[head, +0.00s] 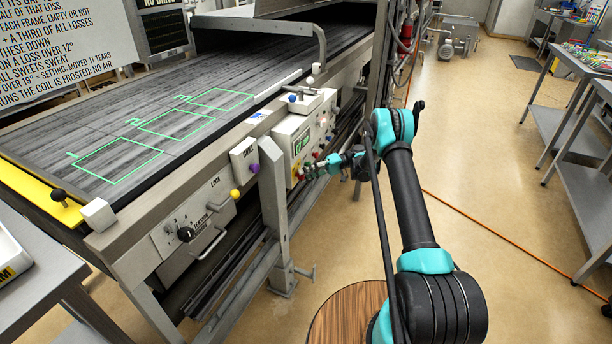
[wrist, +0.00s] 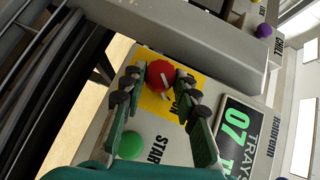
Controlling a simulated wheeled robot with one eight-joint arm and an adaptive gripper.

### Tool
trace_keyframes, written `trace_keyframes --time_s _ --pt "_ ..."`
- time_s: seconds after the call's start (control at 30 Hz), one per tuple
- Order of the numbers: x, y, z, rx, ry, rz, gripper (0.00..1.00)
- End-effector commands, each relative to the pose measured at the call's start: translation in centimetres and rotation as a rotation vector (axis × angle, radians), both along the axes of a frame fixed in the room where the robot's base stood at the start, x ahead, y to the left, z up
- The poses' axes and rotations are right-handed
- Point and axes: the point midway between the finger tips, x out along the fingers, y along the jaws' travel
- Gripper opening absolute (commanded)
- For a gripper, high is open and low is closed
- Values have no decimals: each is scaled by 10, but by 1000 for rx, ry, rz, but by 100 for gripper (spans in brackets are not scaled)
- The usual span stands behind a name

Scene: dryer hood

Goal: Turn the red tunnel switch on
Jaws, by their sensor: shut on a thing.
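A round red knob (wrist: 160,74) with a white mark sits on a yellow plate (wrist: 152,105) on the control box in the wrist view. The fingers of my gripper (wrist: 160,86) stand on both sides of the knob and are shut on it. The lettering on the yellow plate is partly hidden by a finger, so I cannot read it fully. In the head view my gripper (head: 314,169) reaches the lower front of the white control box (head: 283,135), and the knob is too small to make out clearly there.
A green button (wrist: 130,145) marked START and a green-digit display (wrist: 236,138) are beside the fingers. A purple knob (head: 255,168) marks the neighbouring CHILL box. A grey metal post (head: 273,200) stands left of my gripper.

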Motion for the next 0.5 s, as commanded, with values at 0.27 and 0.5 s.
trace_keyframes --time_s 0.27,0.5 --pt "1 0 0 0 2 -2 1" --pt "0 0 0 -1 2 -1 48"
